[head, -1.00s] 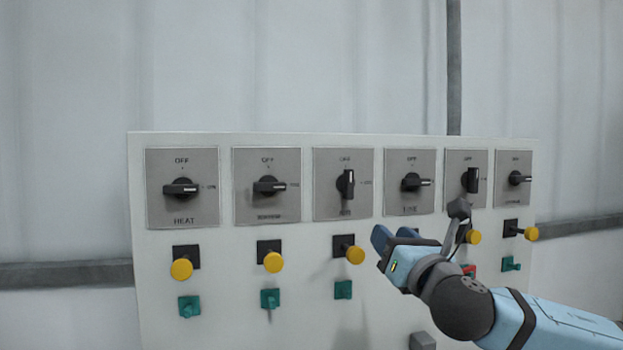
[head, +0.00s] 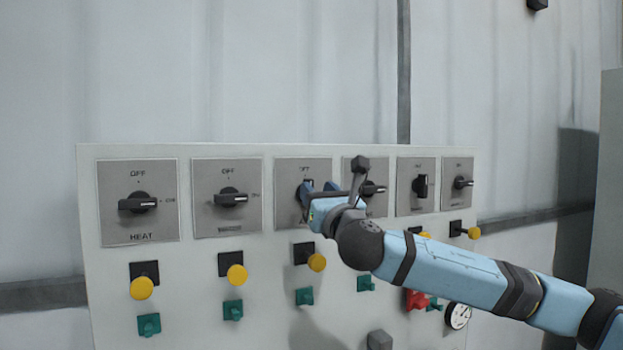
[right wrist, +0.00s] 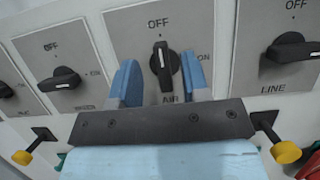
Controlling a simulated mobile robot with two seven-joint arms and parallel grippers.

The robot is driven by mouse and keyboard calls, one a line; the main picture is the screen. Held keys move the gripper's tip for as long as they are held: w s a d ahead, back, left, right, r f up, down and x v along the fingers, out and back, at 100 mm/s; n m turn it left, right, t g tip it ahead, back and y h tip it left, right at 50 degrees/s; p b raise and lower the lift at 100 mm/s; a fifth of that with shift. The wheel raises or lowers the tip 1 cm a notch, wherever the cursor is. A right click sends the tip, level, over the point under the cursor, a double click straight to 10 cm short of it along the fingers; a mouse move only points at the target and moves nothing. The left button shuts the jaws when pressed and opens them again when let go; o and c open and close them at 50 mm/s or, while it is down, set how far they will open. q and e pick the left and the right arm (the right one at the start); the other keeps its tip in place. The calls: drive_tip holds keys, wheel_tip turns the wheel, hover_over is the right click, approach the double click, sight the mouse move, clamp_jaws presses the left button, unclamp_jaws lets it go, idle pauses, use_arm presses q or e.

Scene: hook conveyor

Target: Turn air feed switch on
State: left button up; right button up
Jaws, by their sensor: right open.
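The AIR switch is a black rotary knob (right wrist: 162,62) on a grey plate (right wrist: 150,25) marked OFF at the top and ON at the right. Its handle stands upright, pointing at OFF. In the head view this switch plate (head: 290,168) is third from the left, its knob partly covered by my gripper. My right gripper (head: 320,189) is open in front of it. In the right wrist view the two blue fingers (right wrist: 160,78) appear on either side of the knob, with gaps to both. I cannot tell how deep they reach. My left gripper is not in view.
The white panel (head: 190,280) carries more rotary switches, including HEAT (head: 138,203) on the left and LINE (right wrist: 290,48) right of AIR. Yellow knobs (head: 141,288) and green knobs (head: 149,324) sit below. A gauge (head: 458,316) is at lower right.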

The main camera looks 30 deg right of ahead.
sight(311, 183)
drive_tip(key=x, duration=0.2)
drive_tip(key=shift+w+r, duration=0.15)
drive_tip(key=shift+w, duration=0.1)
drive_tip(key=shift+w+r+p, duration=0.1)
drive_tip(key=shift+w+p, duration=0.2)
drive_tip(key=shift+w, duration=0.2)
clamp_jaws()
